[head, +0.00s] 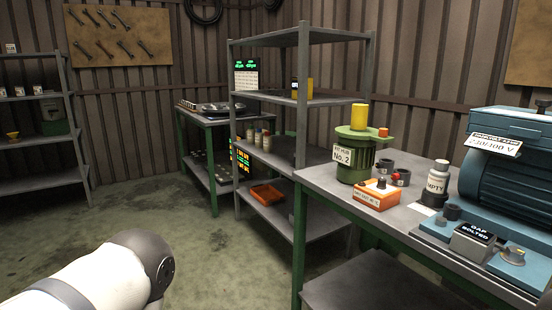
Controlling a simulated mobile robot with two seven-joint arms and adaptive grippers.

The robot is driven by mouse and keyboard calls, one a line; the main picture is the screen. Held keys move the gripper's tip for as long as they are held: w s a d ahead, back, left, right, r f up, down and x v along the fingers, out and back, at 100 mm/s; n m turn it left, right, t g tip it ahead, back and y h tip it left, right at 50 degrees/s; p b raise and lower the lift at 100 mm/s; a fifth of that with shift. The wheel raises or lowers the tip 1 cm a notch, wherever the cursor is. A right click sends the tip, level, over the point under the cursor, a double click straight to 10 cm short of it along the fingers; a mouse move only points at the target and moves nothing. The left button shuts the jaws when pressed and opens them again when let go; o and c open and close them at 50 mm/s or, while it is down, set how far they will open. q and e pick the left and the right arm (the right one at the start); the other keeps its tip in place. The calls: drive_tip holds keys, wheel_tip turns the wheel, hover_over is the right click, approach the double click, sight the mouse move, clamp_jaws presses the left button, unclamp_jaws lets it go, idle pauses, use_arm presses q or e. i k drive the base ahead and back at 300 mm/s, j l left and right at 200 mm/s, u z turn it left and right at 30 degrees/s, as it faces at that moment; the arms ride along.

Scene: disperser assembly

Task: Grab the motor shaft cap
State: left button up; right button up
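A green canister-like motor (345,170) with a white "No. 2" label stands upright on the right workbench (320,184). A yellow cylinder (359,115) sits upright on its lid, with a small orange piece (383,132) beside it. A large blue ribbed motor (507,185) lies on a blue base at the right edge, partly cut off. I cannot tell for certain which part is the motor shaft cap. Part of my arm shows at the lower left; neither gripper is in view.
On the bench are an orange box (377,195), dark cups (401,177), a white bottle (437,182) and a grey labelled block (473,242). The floor (215,250) left of the bench is clear.

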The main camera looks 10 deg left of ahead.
sight(360, 112)
drive_tip(key=i+j+z, duration=0.25)
drive_tip(key=j, duration=0.15)
drive_tip(key=j+z, duration=0.25)
drive_tip(key=j, duration=0.2)
drive_tip(key=i+j+z, duration=0.25)
drive_tip(key=j, duration=0.2)
drive_tip(key=k+j+z, duration=0.1)
drive_tip(key=j+z, duration=0.15)
drive_tip(key=j, duration=0.2)
